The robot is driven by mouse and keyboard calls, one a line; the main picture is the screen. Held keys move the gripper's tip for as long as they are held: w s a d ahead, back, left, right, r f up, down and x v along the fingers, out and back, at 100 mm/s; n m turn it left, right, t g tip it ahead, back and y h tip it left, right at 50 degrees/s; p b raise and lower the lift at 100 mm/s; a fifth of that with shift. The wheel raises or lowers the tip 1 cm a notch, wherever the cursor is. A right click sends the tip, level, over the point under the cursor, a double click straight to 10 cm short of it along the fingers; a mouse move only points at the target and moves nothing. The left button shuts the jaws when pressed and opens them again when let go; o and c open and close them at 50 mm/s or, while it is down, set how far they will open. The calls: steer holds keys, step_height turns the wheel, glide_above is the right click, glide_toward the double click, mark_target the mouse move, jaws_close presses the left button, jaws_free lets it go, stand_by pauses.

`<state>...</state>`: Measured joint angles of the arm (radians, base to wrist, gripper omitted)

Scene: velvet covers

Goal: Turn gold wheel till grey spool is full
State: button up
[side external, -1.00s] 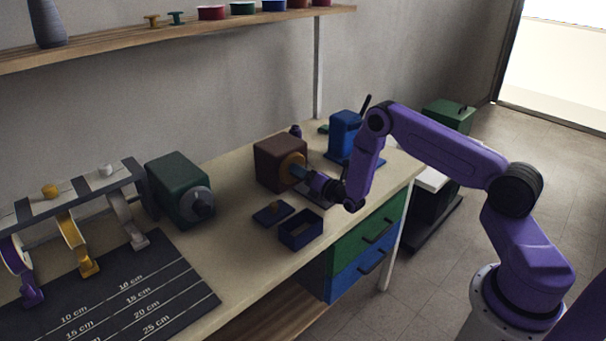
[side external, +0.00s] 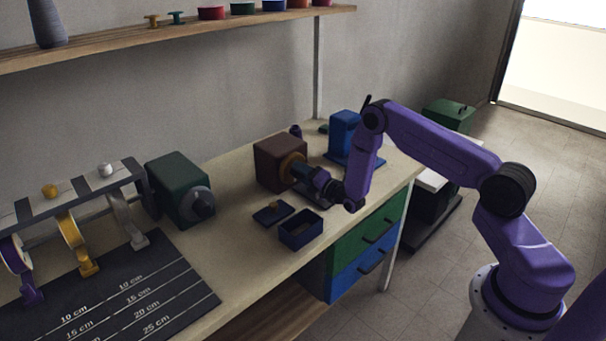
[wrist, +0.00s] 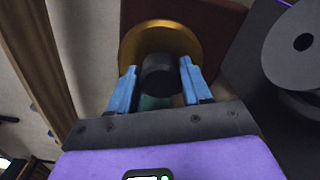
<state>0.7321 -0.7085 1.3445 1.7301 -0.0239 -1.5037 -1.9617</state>
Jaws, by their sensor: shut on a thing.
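The gold wheel (side external: 291,167) is on the face of a brown box (side external: 272,166) on the bench. In the wrist view the gold wheel (wrist: 187,43) has a dark round knob (wrist: 158,74) at its centre. My gripper (wrist: 158,88) is shut on this knob, one blue finger on each side. In the side view my gripper (side external: 302,172) reaches the wheel from the right and hides part of it. A grey disc with a dark hole (wrist: 300,45) is close at right in the wrist view. I cannot tell whether it is the grey spool or how full it is.
A green box with a grey wheel (side external: 197,204) stands left of the brown box. A blue machine (side external: 345,136) stands behind my wrist. A small open blue box (side external: 301,240) and a flat dark piece (side external: 268,215) lie in front.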

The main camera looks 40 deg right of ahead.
steer(key=m, duration=0.6)
steer(key=shift+f, duration=0.1)
steer(key=m, duration=0.5)
steer(key=shift+m, duration=0.5)
steer(key=shift+f, duration=0.1)
steer(key=o, duration=1)
steer(key=s, duration=1.2)
